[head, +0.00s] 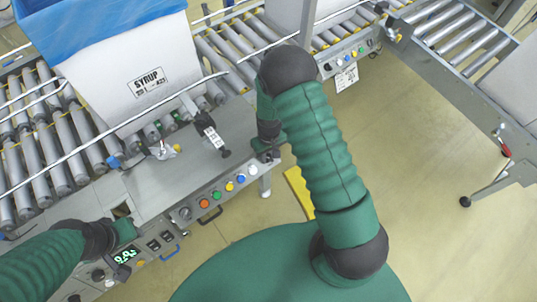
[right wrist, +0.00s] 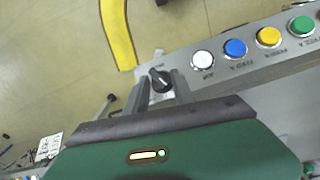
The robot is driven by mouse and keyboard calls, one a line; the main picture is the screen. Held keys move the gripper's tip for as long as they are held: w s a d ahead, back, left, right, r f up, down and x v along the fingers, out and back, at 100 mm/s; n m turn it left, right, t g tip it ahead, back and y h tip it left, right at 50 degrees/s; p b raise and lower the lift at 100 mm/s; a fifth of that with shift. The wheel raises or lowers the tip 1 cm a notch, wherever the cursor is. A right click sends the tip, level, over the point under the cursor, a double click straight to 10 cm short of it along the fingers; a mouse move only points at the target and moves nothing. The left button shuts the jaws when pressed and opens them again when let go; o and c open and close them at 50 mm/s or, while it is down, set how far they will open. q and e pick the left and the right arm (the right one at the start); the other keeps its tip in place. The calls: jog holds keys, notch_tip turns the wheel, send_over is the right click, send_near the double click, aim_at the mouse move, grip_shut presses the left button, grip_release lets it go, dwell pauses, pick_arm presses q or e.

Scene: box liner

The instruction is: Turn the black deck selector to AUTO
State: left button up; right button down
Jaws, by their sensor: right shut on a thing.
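The black deck selector (right wrist: 160,79) is a small round knob with a raised grip, on the end of the grey button panel (right wrist: 225,70). In the right wrist view my right gripper (right wrist: 160,84) has one finger on each side of the selector and is shut on it. The selector's marks are too small or covered to read. In the head view my right gripper (head: 270,155) is at the right end of the panel, and it hides the selector there. My left gripper (head: 126,236) is low at the left by another control panel; its fingers cannot be made out.
White, blue, yellow and green buttons (right wrist: 302,26) run along the panel beside the selector. A SYRUP box (head: 150,85) with a blue liner (head: 90,25) stands on the roller conveyor (head: 45,150). A yellow floor strip (right wrist: 118,35) lies below the panel. Open floor is at right.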

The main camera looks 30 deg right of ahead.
aim_at(269, 157)
jog(key=shift+s+d, duration=0.1)
jog(key=shift+s, duration=0.05)
dwell(0.4)
jog(key=c, duration=1.4)
grip_release()
jog(key=shift+c, duration=0.2)
jog(key=shift+r, duration=0.1)
notch_tip(269, 157, up, 16)
jog(key=p, duration=0.2)
jog(key=shift+r+p, duration=0.25)
jog(key=shift+p, duration=0.05)
jog(key=shift+c, duration=0.2)
